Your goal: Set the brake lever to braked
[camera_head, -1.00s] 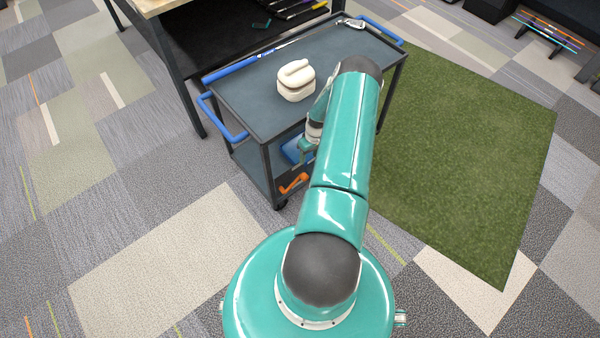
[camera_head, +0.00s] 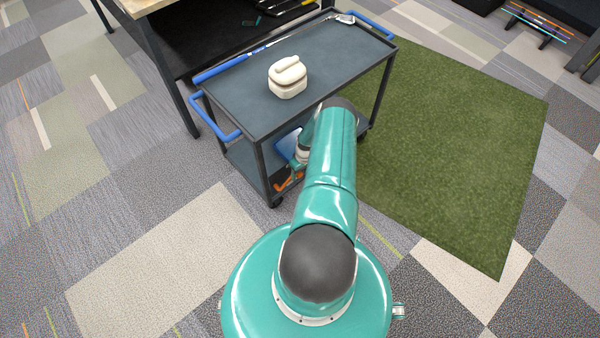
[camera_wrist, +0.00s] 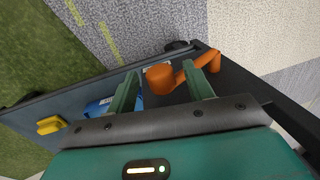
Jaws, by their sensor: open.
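The brake lever is orange. In the wrist view its round hub (camera_wrist: 160,77) shows between my fingertips and its arm (camera_wrist: 206,60) reaches up and right, partly behind my right finger. In the head view a bit of the orange lever (camera_head: 281,184) shows low at the cart's near end, mostly hidden by my gripper (camera_head: 299,163). My gripper (camera_wrist: 160,70) is open and empty, with one finger to each side of the hub in the picture. I cannot tell how far the fingertips are from the lever, nor whether it is set to braked.
The grey cart (camera_head: 240,107) has blue handles and carries a white lidded object (camera_head: 287,80) and a club on top. A blue item (camera_wrist: 100,106) and a yellow item (camera_wrist: 51,125) show in the wrist view. Green turf (camera_head: 450,150) lies right. A workbench (camera_head: 145,7) stands behind.

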